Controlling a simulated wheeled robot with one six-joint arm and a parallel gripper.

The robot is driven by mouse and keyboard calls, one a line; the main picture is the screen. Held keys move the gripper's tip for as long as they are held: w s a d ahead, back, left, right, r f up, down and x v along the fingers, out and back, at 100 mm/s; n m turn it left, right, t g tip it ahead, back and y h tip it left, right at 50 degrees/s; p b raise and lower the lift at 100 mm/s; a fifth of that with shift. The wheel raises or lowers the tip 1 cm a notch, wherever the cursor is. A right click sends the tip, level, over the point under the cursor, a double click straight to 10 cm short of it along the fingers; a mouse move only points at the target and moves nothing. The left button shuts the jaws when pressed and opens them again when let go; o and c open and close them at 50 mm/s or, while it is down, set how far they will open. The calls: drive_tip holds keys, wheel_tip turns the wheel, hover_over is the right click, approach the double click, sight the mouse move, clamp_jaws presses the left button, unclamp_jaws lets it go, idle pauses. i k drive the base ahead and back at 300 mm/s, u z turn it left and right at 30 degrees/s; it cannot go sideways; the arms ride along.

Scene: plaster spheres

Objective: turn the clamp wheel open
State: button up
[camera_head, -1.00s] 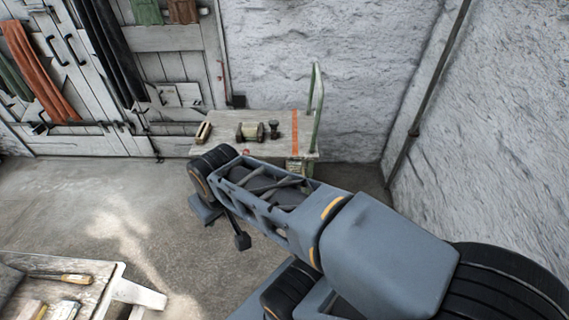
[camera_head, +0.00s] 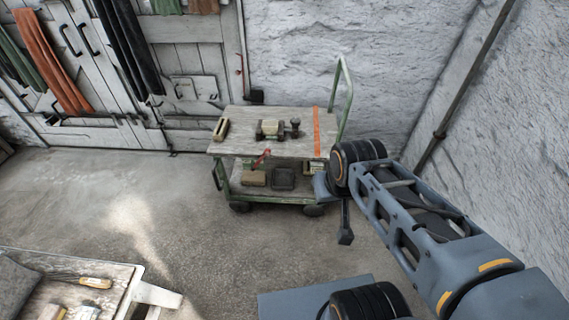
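A green-framed cart (camera_head: 226,147) with a pale wooden top stands by the back wall. On its top is a small clamp-like piece (camera_head: 270,129) with a pale middle and dark ends. A dark knobbed piece (camera_head: 295,128) stands just right of it. A small red handle (camera_head: 262,157) shows at the cart's front edge. I cannot tell which of these is the clamp wheel. My arm reaches up from the lower right, its bend right of the cart. A dark blocky end (camera_head: 345,237) hangs below the bend, apart from the cart; its fingers cannot be made out.
A wooden block (camera_head: 220,129) lies on the cart top's left, an orange strip (camera_head: 317,132) on its right. The lower shelf holds boxes. A workbench (camera_head: 120,272) with tools stands at lower left. The floor (camera_head: 190,210) between is open. A wall closes the right side.

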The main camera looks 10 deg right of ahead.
sight(295, 122)
drive_tip(key=u, duration=0.2)
drive_tip(key=i, duration=1.7)
drive_tip(key=z, duration=0.25)
